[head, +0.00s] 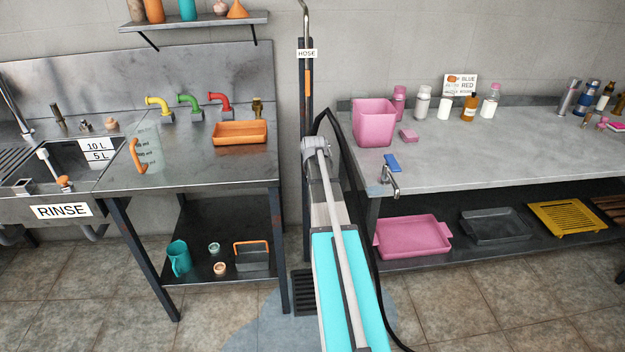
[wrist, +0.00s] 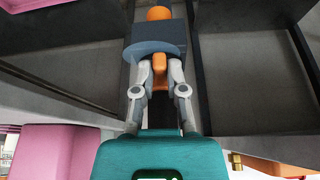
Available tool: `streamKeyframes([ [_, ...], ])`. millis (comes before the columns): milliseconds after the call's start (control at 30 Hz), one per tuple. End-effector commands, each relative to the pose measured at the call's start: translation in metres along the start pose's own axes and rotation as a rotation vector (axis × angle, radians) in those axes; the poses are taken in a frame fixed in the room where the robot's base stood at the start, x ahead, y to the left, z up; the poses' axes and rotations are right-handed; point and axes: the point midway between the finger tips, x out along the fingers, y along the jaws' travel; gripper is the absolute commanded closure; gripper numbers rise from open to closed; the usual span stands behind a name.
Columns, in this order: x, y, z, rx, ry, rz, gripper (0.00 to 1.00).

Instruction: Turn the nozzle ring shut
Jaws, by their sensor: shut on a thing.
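In the wrist view my gripper (wrist: 154,72) reaches up to the hose nozzle, with one finger on each side of its orange part (wrist: 158,72). A blue-grey disc (wrist: 150,52) and a dark block (wrist: 158,32) cover the fingertips, and a rounded orange end (wrist: 160,13) shows beyond. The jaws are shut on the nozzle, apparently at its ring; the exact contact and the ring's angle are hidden. In the head view my arm hides the gripper and nozzle in front of the post under the HOSE sign (head: 307,53). The black hose (head: 370,230) loops down right of my arm.
A steel sink bench (head: 205,180) with an orange tray (head: 240,132) and a clear jug (head: 150,150) stands left. A grey table (head: 450,165) with a pink tub (head: 374,122) stands right. The post is in the narrow gap between them.

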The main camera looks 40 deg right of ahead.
Motion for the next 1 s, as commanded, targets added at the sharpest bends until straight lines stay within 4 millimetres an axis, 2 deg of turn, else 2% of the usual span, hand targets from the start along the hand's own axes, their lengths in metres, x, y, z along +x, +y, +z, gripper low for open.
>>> streamKeyframes([
  [300,0.0001,-0.0036,-0.0009,0.075,0.002,0.031,1.0],
  [667,0.0001,-0.0033,-0.0009,0.079,0.001,0.033,1.0],
  [700,0.0002,-0.0032,-0.0009,0.079,0.001,0.033,0.76],
  [833,0.0001,-0.0031,-0.0007,0.078,0.001,0.033,0.52],
  [867,0.0001,-0.003,-0.0007,0.078,0.001,0.033,0.49],
  [1000,0.0001,-0.0029,-0.0005,0.078,0.0,0.033,0.49],
])
